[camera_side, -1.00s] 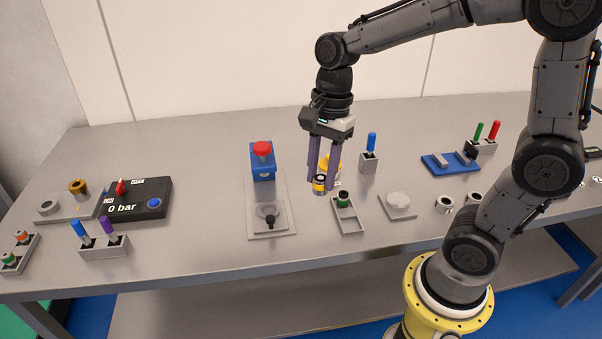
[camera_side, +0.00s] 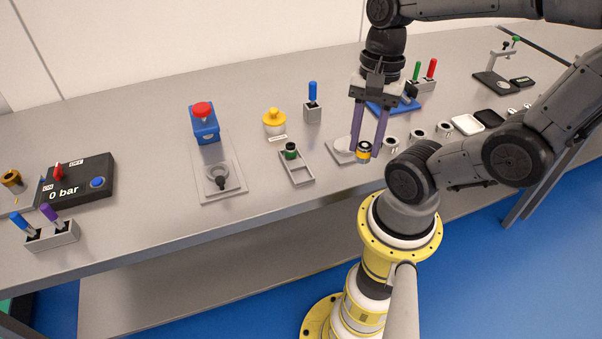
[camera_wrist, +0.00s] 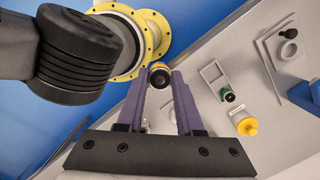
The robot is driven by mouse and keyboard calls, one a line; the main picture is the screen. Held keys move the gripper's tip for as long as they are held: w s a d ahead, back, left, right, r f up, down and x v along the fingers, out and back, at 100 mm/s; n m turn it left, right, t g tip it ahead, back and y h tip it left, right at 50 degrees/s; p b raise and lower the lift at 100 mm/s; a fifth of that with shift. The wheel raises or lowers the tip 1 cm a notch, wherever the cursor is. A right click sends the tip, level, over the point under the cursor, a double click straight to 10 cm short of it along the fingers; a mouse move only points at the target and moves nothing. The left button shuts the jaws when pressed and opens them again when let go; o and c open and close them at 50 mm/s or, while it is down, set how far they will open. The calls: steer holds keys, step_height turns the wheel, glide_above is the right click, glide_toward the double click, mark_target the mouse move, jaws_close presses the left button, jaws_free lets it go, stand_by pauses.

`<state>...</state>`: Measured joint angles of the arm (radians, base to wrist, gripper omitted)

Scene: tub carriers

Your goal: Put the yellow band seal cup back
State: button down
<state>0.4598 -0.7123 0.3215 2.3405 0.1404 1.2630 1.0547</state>
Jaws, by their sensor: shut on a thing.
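The yellow band seal cup (camera_side: 363,152) is dark with a yellow band. My gripper (camera_side: 367,143) is shut on it, fingers pointing down, and holds it in front of the round pale piece on a grey plate (camera_side: 343,150). In the wrist view the cup (camera_wrist: 160,77) sits between the purple fingertips (camera_wrist: 160,70). I cannot tell its exact height above the table. A grey two-place carrier (camera_side: 301,180) lies to the left, with a green band cup (camera_side: 291,151) in its far place and its near place empty. The carrier (camera_wrist: 211,74) also shows in the wrist view.
A yellow-topped pot (camera_side: 274,121) and a block with a blue-handled tool (camera_side: 312,106) stand behind the carrier. Several metal rings (camera_side: 417,130) lie to the right of my gripper. A red-topped blue unit (camera_side: 204,123) stands left. Clear table surrounds the carrier's front.

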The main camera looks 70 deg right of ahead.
steer(key=w+f, duration=0.3)
steer(key=w, duration=0.1)
steer(key=w+d+f, duration=0.1)
steer(key=w+f, duration=0.1)
steer(key=w, duration=0.2)
steer(key=w+d+f, duration=0.1)
steer(key=w+f, duration=0.2)
steer(key=w, duration=0.2)
steer(key=shift+d+f, duration=0.25)
steer(key=shift+f, duration=0.1)
steer(key=shift+w+d+f, duration=0.1)
steer(key=shift+w+f, duration=0.1)
steer(key=shift+f, duration=0.85)
steer(key=shift+w+f, duration=0.2)
steer(key=shift+f, duration=0.85)
steer(key=shift+f, duration=0.2)
steer(key=c, duration=0.6)
jaws_free()
steer(key=shift+o, duration=0.2)
steer(key=shift+r, duration=0.15)
